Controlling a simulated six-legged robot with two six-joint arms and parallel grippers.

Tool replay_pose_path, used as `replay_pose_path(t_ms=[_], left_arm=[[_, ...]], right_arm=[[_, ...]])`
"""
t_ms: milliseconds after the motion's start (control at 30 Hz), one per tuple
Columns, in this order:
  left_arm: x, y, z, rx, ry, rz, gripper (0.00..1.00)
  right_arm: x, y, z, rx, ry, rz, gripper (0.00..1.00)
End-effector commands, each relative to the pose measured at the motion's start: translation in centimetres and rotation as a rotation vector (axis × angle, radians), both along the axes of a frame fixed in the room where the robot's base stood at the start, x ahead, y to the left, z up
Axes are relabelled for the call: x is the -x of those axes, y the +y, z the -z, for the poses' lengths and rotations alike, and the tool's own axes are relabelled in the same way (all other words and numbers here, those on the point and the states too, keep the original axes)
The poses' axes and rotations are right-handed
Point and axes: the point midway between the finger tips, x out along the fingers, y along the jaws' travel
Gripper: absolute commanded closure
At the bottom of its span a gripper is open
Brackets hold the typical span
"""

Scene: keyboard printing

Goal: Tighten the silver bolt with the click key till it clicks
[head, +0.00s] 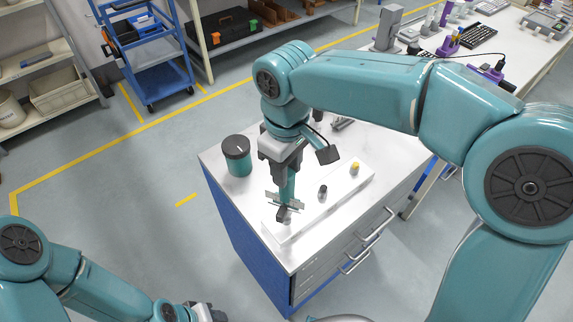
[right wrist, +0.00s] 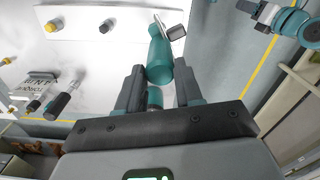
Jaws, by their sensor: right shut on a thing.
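My right gripper (head: 281,168) points down over the white-topped cabinet and is shut on the teal click key (head: 287,188). In the right wrist view the key (right wrist: 159,58) sits between both fingers, with its grey head (right wrist: 177,32) beyond them. The key's lower end is at the near-left end of a white plate (head: 309,207). The silver bolt is mostly hidden there by the key head, and I cannot tell whether they are seated together. A dark bolt (head: 323,191) and a yellow bolt (head: 355,168) stand along the plate. My left gripper (head: 206,313) is partly cut off at the bottom edge.
A teal canister with a dark lid (head: 236,155) stands at the cabinet's left corner. A blue cart (head: 150,65) and shelves stand behind. The floor left of the cabinet is clear.

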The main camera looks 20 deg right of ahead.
Motion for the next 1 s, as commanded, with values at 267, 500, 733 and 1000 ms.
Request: replay_pose_path(t_ms=[267,500,733,1000], left_arm=[[0.0,0.0,-0.12,0.0,0.0,0.0,0.55],[-0.01,0.0,-0.38,0.0,0.0,0.0,0.55],[0.0,0.0,0.04,0.0,0.0,0.0,0.55],[0.0,0.0,0.09,0.0,0.0,0.0,0.55]], right_arm=[[0.01,-0.04,-0.06,-0.001,-0.001,0.0,1.0],[-0.03,-0.05,-0.06,-0.001,-0.001,0.0,1.0],[-0.03,-0.05,0.57,-0.001,-0.001,0.0,1.0],[-0.03,-0.05,0.72,-0.001,-0.001,0.0,1.0]])
